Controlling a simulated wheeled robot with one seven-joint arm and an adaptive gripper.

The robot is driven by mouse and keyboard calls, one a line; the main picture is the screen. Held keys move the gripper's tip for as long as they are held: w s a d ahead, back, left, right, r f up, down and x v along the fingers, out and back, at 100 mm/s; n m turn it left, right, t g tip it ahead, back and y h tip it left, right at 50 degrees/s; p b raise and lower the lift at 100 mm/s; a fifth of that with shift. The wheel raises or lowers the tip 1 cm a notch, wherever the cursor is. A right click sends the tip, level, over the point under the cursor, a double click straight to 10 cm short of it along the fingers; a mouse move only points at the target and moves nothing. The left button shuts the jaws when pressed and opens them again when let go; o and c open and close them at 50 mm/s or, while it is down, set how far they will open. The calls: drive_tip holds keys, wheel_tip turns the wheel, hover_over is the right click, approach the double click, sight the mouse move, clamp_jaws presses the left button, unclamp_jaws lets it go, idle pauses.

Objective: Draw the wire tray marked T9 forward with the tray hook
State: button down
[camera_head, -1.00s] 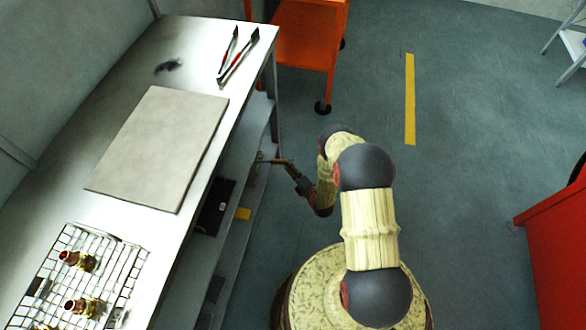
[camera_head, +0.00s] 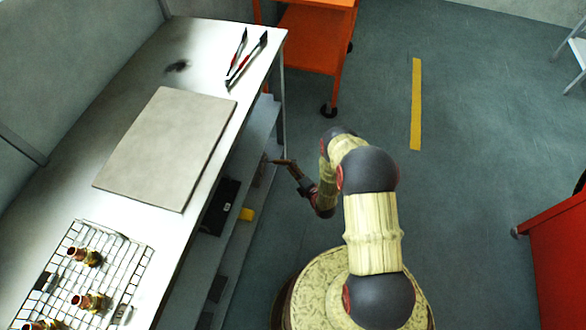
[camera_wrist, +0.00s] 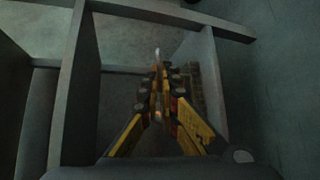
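My gripper (camera_head: 294,170) is beside the bench's lower shelf. In the wrist view its yellow fingers with dark pads (camera_wrist: 159,92) close together, and a thin pale rod (camera_wrist: 157,56), which looks like the tray hook, sticks out beyond them. In the head view a brown rod (camera_head: 279,161) points left from the gripper toward the shelf. A wire tray (camera_head: 105,262) with brass fittings lies on the bench top; its tags are unreadable. A brownish, mesh-like thing (camera_wrist: 208,88) stands right of the fingers; whether it is tray T9, or touches the hook, I cannot tell.
The bench (camera_head: 215,45) carries a grey board (camera_head: 165,150) and red-handled tongs (camera_head: 247,62). A black box (camera_head: 220,207) and a yellow item (camera_head: 247,214) are on the lower shelf. An orange cart (camera_head: 315,45) stands behind. Floor to the right is open up to a red cabinet (camera_head: 560,255).

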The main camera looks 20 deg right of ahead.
wheel_tip(320, 180, up, 7)
drive_tip(key=p, duration=0.4)
drive_tip(key=shift+p, duration=0.4)
idle(0.5)
drive_tip(key=shift+d, duration=0.1)
drive_tip(key=s+d, duration=0.7)
drive_tip(key=d, duration=0.2)
drive_tip(key=shift+d, duration=0.3)
idle(0.5)
idle(0.5)
